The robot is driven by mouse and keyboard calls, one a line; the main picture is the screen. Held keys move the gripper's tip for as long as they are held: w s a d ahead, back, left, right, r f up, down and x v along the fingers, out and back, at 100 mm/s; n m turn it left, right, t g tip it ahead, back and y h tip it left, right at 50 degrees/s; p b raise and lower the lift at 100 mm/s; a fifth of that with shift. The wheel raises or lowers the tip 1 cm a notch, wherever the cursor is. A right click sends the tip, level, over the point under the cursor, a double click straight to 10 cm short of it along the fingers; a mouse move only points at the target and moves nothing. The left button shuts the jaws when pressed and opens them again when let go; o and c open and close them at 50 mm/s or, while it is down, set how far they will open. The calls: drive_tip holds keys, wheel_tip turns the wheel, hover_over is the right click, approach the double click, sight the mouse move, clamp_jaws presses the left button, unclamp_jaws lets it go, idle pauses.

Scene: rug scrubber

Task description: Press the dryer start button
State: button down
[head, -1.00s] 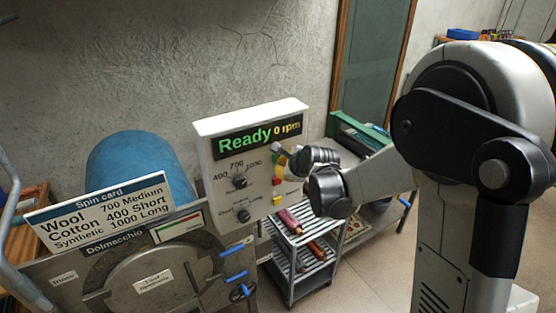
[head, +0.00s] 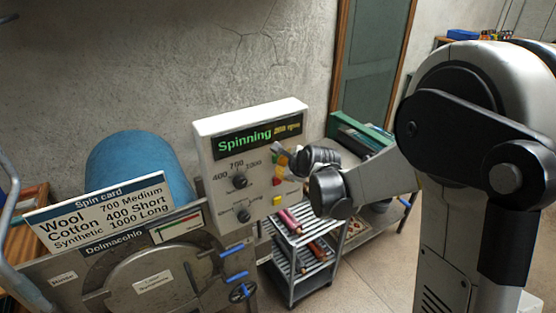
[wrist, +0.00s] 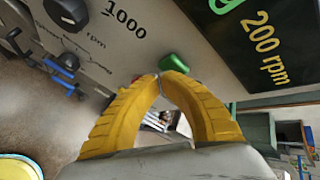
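The dryer's white control panel (head: 215,165) stands at the middle of the head view. Its display (head: 258,137) reads "Spinning" with a small rpm figure, and in the wrist view the display (wrist: 268,45) shows "200 rpm". A green button (wrist: 174,62) sticks out of the panel in the wrist view. My gripper (wrist: 158,79) has its yellow fingers brought together at the tips, with nothing held, right at the green button. Whether they touch it I cannot tell. In the head view my gripper (head: 284,156) is at the panel's right side, above a red button (head: 277,181).
Two knobs (head: 240,181) sit on the panel's left. A spin card (head: 105,215) stands left, before a blue drum (head: 140,165). A rack trolley (head: 297,262) with rolls stands below my gripper. The drum door (head: 150,285) is at the lower left.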

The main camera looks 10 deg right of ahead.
drive_tip(key=shift+s+d, duration=0.2)
drive_tip(key=shift+s, duration=0.3)
drive_tip(key=s, duration=0.1)
drive_tip(key=s+d, duration=0.1)
drive_tip(key=s, duration=0.2)
drive_tip(key=shift+s+d, duration=0.25)
drive_tip(key=shift+s, duration=0.15)
idle(0.4)
drive_tip(key=s+f+n+g+h+b, duration=0.1)
drive_tip(key=s+f+n+g+b, duration=0.2)
drive_tip(key=s+f+n+b, duration=1.9)
drive_tip(key=s+f+b, duration=0.2)
drive_tip(key=s+b, duration=0.3)
drive_tip(key=b, duration=0.2)
drive_tip(key=shift+s+a+f+h, duration=0.15)
drive_tip(key=shift+s+a+h, duration=0.1)
drive_tip(key=shift+s+h, duration=0.15)
